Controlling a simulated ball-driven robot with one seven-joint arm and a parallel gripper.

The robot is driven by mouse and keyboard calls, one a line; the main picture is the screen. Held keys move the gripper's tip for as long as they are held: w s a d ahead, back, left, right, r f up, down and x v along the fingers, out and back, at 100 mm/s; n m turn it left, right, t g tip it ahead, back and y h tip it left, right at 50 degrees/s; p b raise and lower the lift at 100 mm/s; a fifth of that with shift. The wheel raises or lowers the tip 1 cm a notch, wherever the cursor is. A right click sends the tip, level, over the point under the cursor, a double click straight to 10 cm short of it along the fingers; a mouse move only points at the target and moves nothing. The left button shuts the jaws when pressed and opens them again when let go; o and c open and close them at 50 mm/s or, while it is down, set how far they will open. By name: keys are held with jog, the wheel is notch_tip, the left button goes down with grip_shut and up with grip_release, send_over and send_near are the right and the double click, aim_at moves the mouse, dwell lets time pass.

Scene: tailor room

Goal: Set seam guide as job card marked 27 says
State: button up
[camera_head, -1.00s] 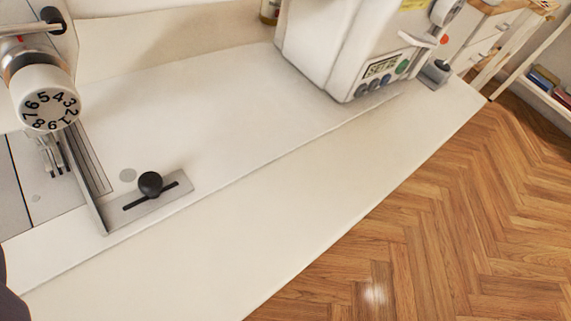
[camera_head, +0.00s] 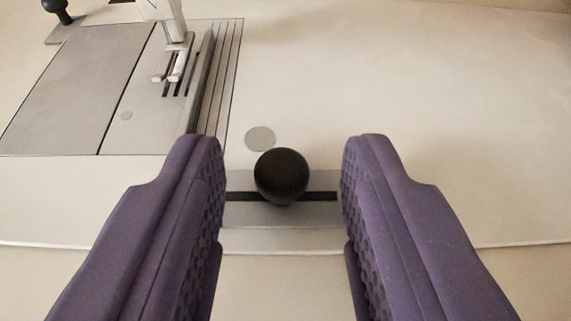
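The seam guide's slotted metal plate (camera_head: 262,215) lies on the white machine bed. Its black round knob (camera_head: 281,175) stands over the dark slot. The guide's upright metal fence (camera_head: 203,85) runs back beside the presser foot (camera_head: 174,62), along the engraved lines of the needle plate (camera_head: 135,110). My gripper (camera_head: 282,160) is open, with one purple finger left and one right of the knob, clear space on both sides. The fingers hide parts of the guide plate's ends. No job card shows in this view.
The machine bed (camera_head: 420,110) is clear to the right. A small black knob (camera_head: 55,8) on a metal piece stands at the far left. The bed's front edge runs across behind my fingers, with a pale surface in front.

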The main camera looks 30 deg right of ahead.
jog(key=shift+c, duration=0.2)
grip_shut()
jog(key=shift+s+d, duration=0.15)
jog(key=shift+o, duration=0.2)
grip_release()
jog(key=p+v, duration=0.2)
jog(key=v, duration=0.5)
jog(key=shift+s+r, duration=0.1)
jog(key=shift+s, duration=0.25)
